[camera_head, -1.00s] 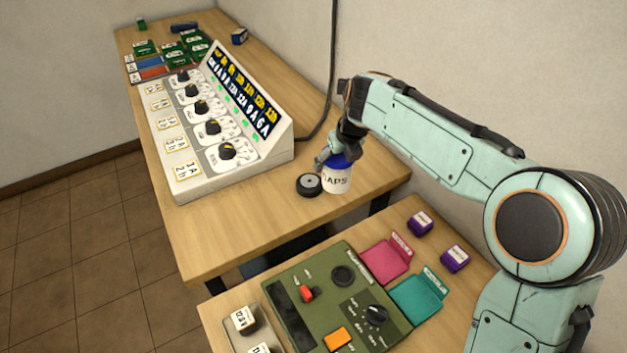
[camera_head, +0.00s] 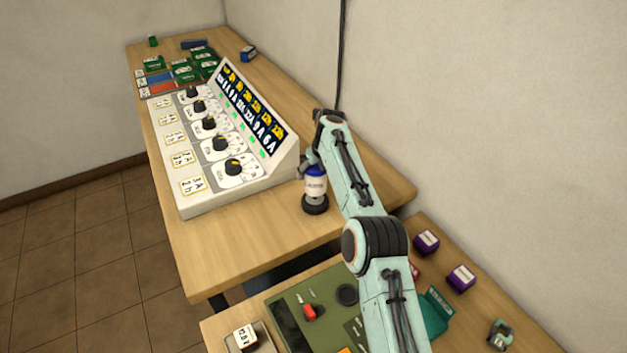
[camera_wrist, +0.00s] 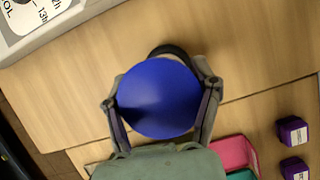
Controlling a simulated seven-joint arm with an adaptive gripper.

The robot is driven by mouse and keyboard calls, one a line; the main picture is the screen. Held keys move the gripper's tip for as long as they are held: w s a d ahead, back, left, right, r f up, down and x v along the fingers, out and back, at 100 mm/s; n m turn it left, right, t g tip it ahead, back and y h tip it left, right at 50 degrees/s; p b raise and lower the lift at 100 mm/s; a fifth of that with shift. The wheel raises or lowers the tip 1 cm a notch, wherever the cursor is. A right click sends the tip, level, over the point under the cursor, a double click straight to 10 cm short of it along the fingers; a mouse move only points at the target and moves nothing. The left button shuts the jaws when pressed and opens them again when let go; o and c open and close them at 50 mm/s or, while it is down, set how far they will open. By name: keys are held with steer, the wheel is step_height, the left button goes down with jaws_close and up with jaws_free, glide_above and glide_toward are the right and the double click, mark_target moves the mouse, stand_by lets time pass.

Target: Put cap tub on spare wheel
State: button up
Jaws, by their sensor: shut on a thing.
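The cap tub (camera_head: 315,186), white with a blue lid, is upright in my gripper (camera_head: 311,168). The spare wheel (camera_head: 315,207), a black tyre lying flat on the bench, shows directly below the tub in the head view. In the wrist view the blue lid (camera_wrist: 158,97) lies between my two fingers. A dark arc of the wheel (camera_wrist: 172,49) sticks out past the lid's upper edge, and the rest is hidden. I cannot tell whether the tub touches the wheel or hangs just above it.
A grey charger console (camera_head: 228,165) with several knobs stands left of the tub. A green tester panel (camera_head: 285,300) and purple boxes (camera_head: 426,242) are on the nearer table. The wooden bench (camera_head: 230,240) is bare in front of the wheel. A wall rises at the right.

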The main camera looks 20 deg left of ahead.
mark_target(314, 179)
steer(key=shift+w+a+f, duration=0.1)
steer(key=shift+w+f, duration=0.05)
steer(key=shift+f, duration=1.7)
steer(key=o, duration=1.2)
steer(key=shift+f, duration=0.1)
steer(key=shift+c, duration=0.2)
steer(key=shift+r, duration=0.4)
steer(key=v, duration=1.1)
steer(key=shift+r, duration=0.25)
